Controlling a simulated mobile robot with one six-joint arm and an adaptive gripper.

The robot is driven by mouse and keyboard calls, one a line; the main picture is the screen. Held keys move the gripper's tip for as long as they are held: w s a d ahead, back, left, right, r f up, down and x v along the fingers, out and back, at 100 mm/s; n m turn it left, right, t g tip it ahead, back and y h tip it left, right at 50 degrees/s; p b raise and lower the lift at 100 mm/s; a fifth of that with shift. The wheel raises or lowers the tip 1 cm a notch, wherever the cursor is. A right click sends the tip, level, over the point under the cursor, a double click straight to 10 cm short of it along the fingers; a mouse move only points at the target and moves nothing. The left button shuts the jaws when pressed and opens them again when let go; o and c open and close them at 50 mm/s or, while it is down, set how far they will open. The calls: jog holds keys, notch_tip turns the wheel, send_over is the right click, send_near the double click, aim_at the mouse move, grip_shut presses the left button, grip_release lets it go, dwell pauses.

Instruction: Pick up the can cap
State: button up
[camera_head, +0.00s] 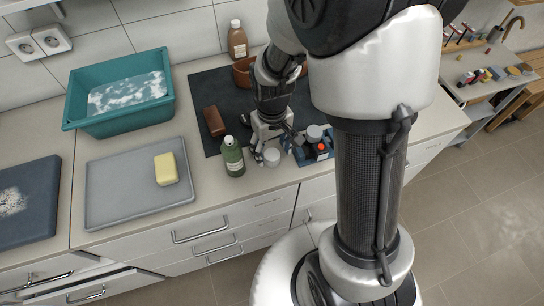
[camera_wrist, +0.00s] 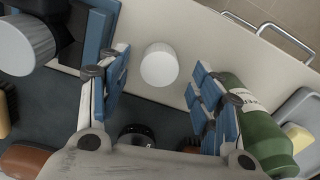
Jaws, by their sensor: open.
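A small white-grey cylinder, which looks like the can cap (camera_head: 271,157), stands on the counter near its front edge. In the wrist view the cap (camera_wrist: 160,65) sits in the gap between my fingers, toward their tips, with space on both sides. My gripper (camera_head: 274,143) is open and empty, low over the counter; in the wrist view its blue-padded fingers (camera_wrist: 160,84) are spread wide. I cannot tell the exact height of the fingertips against the cap.
A green bottle (camera_head: 233,157) stands close beside one finger. A grey tray (camera_head: 110,190) with a yellow sponge (camera_head: 166,169) and a teal basin (camera_head: 80,103) lie left.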

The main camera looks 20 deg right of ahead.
aim_at(272, 154)
notch_tip(272, 154, down, 4)
jog(key=shift+r+b, duration=0.25)
jog(key=shift+b, duration=0.3)
jog(key=shift+r, duration=0.1)
jog(key=c, duration=0.8)
